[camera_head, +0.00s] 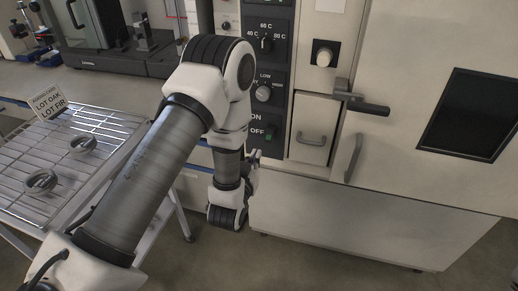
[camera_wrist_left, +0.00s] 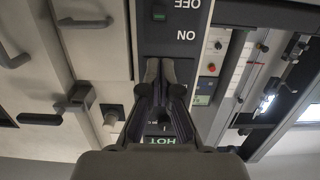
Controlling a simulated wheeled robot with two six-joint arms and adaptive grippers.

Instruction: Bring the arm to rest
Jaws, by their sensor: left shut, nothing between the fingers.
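My left arm reaches in from the lower left of the head view, bends at a raised elbow and drops to the wrist. My left gripper (camera_head: 255,162) is partly hidden behind the wrist, in front of the lower part of the cabinet's control panel (camera_head: 275,110). In the left wrist view my left gripper (camera_wrist_left: 161,75) is shut and empty, its fingers over the panel, which appears upside down. The ON/OFF switch (camera_wrist_left: 159,13) shows beyond the fingertips. Whether the fingers touch the panel cannot be told. My right gripper is not in view.
The cabinet has a protruding door handle (camera_head: 365,102) and a small drawer (camera_head: 313,125). Floor is clear below the cabinet.

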